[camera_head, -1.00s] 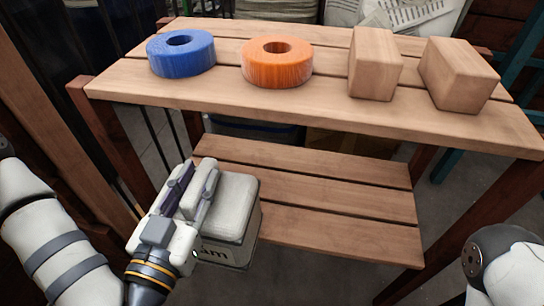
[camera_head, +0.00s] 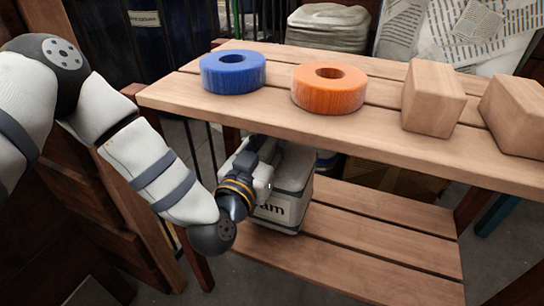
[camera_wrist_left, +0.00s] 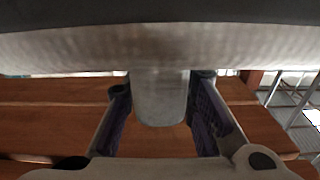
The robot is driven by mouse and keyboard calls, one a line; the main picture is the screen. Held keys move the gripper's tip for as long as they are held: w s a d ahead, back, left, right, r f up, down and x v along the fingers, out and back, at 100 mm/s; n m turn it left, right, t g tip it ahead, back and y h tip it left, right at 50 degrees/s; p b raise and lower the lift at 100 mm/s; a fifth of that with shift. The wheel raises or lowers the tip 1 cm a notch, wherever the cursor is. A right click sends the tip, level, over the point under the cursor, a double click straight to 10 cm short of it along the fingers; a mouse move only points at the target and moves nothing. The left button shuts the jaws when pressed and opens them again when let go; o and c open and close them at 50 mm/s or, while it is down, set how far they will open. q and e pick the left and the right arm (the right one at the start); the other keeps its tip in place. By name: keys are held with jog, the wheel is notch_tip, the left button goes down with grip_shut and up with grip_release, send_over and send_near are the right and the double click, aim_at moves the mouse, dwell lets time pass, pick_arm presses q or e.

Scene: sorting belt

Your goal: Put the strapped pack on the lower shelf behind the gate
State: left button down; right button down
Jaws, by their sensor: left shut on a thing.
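The strapped pack (camera_head: 292,178) is a pale grey box with dark lettering on its front. It is upright at the left end of the lower shelf (camera_head: 365,240), below the upper boards. I cannot tell whether its base touches the shelf. My left gripper (camera_head: 263,158) is shut on the pack from its left side and hides part of it. In the left wrist view, a pale part of the pack (camera_wrist_left: 160,98) sits between the two fingers (camera_wrist_left: 160,118). Thin dark vertical bars (camera_head: 203,150) stand behind my left forearm. My right gripper is out of view.
The wooden upper shelf (camera_head: 270,112) overhangs the pack closely. It holds a blue ring (camera_head: 233,80), an orange ring (camera_head: 329,98) and two wooden blocks (camera_head: 432,98). The lower shelf is bare to the right of the pack. A dark wooden post stands at the left.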

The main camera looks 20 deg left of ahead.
pick_arm(q)
jog(key=shift+w, duration=0.25)
notch_tip(320, 180, down, 4)
jog(key=shift+r+b, duration=0.2)
jog(key=shift+b, duration=0.55)
jog(key=shift+r, duration=0.15)
jog(key=c, duration=1.3)
grip_release()
jog(key=shift+s+f, duration=0.1)
jog(key=shift+f, duration=0.1)
jog(key=shift+s+r, duration=0.15)
jog(key=shift+s, duration=0.05)
jog(key=s+p, duration=0.2)
jog(key=s, duration=0.9)
jog(key=shift+s+a, duration=0.15)
jog(key=shift+s, duration=0.15)
